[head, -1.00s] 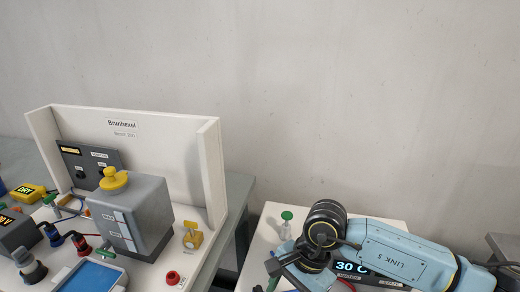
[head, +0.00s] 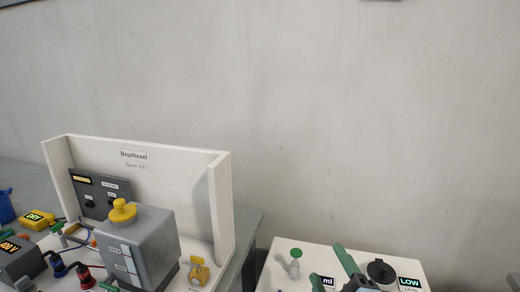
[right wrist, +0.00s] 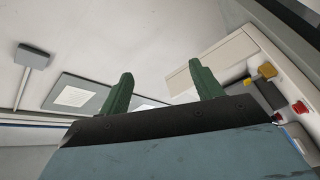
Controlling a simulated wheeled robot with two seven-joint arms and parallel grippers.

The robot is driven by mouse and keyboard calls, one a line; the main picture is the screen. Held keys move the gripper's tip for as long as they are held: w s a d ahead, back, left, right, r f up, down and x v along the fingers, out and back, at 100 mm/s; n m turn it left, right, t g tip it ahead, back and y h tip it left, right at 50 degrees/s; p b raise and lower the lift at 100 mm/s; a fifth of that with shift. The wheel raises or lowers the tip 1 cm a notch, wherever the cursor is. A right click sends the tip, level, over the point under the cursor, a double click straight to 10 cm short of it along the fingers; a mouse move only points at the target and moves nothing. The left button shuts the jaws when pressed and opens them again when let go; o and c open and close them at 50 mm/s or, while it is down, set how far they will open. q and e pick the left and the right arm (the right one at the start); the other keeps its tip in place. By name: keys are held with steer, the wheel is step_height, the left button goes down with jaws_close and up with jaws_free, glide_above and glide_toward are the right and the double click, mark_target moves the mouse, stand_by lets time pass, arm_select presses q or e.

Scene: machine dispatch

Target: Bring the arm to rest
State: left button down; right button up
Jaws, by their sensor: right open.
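My right gripper (head: 332,270) shows at the lower edge of the head view, in front of the right white bench. Its two green fingers point up and stand apart with nothing between them. In the right wrist view the gripper (right wrist: 163,88) is also open and empty. Most of my right arm is out of the head view. My left gripper is not in view.
A white-walled station labelled Brunhexel (head: 135,155) holds a grey tank (head: 150,240) with a yellow cap, at left. The right white bench (head: 283,250) bears a green-topped bottle (head: 295,262), a dark round part (head: 381,271) and a LOW display (head: 410,283). The wall area above is clear.

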steer(key=s+d+f+m+g+h, duration=0.2)
steer(key=s+d+f+m+g, duration=0.2)
steer(key=f, duration=0.3)
steer(key=s+d+f+m+g+h, duration=0.2)
steer(key=s+d+f+m+g, duration=0.15)
steer(key=f, duration=0.25)
steer(key=s+d+f+m+g+y, duration=0.1)
steer(key=s+f+m+g, duration=0.25)
steer(key=s, duration=0.45)
steer(key=s+d+f+m+g, duration=0.1)
steer(key=s+f+m+g, duration=0.1)
steer(key=s+f+g, duration=0.35)
step_height(320, 180, down, 23)
steer(key=s, duration=0.3)
steer(key=s+d+f+b, duration=0.1)
steer(key=s+d+f, duration=0.1)
steer(key=s+f, duration=1.4)
steer(key=shift+s+d+f+n+g+b, duration=0.15)
steer(key=shift+d+f+n+g+b, duration=0.15)
steer(key=shift+n+g, duration=0.15)
